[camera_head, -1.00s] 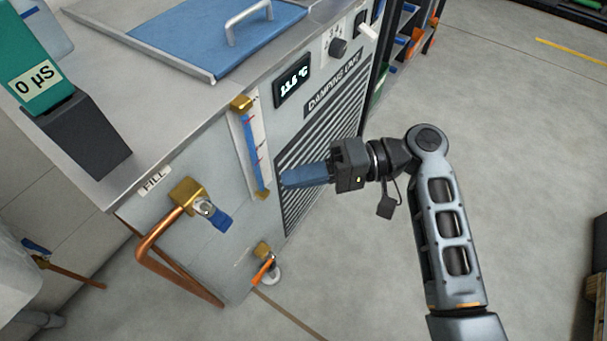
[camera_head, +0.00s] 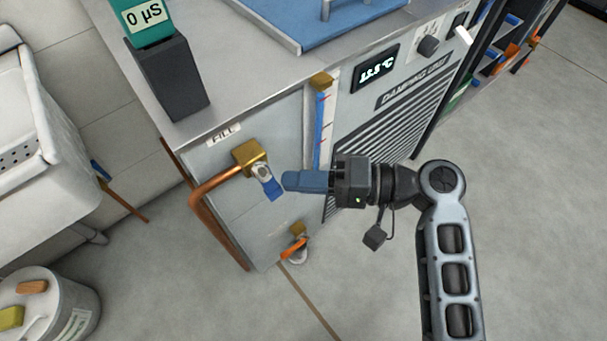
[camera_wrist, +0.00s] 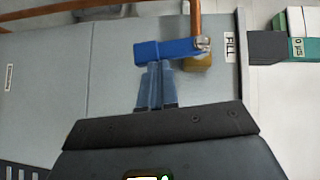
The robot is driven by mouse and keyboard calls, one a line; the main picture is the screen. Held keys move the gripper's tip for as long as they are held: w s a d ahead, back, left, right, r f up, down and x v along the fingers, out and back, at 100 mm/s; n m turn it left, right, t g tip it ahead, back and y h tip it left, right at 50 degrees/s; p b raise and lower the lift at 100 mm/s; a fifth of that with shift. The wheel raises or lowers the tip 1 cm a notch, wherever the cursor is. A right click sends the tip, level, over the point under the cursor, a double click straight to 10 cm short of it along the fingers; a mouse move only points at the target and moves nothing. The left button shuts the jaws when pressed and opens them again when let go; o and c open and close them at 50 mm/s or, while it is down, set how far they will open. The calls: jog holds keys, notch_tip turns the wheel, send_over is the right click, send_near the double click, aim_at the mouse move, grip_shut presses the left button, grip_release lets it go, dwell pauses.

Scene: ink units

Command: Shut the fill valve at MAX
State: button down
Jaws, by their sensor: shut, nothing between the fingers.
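The fill valve (camera_head: 250,157) is a brass body with a blue lever (camera_head: 270,185), below the FILL label (camera_head: 224,133) on the unit's pale panel. The lever hangs down and slightly right in the head view. In the wrist view the blue lever (camera_wrist: 165,50) lies across the picture, just beyond my fingertips. My gripper (camera_head: 287,181) is shut and empty, its blue fingers pointing left at the lever's right side. Only a small gap shows there; I cannot tell whether they touch. The sight gauge (camera_head: 322,125) has a blue column and red marks; its exact level is too small to read.
A copper pipe (camera_head: 205,200) bends out from the valve. A lower drain valve with an orange lever (camera_head: 293,248) sits near the floor. A meter reading 0 µS (camera_head: 148,18) stands on the top. A bucket (camera_head: 60,305) and a sink (camera_head: 40,150) are at left.

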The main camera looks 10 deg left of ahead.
jog(key=shift+s+a+f+m+y+p, duration=0.25)
jog(key=shift+s+a+m+y+p, duration=0.15)
jog(key=shift+s, duration=0.25)
jog(key=shift+s+a+f, duration=0.1)
jog(key=shift+a+f, duration=0.05)
jog(key=shift+f, duration=0.05)
jog(key=w+d, duration=0.1)
jog(key=d, duration=0.7)
jog(key=shift+w+r, duration=0.2)
jog(key=shift+r, duration=0.05)
jog(key=shift+d, duration=0.1)
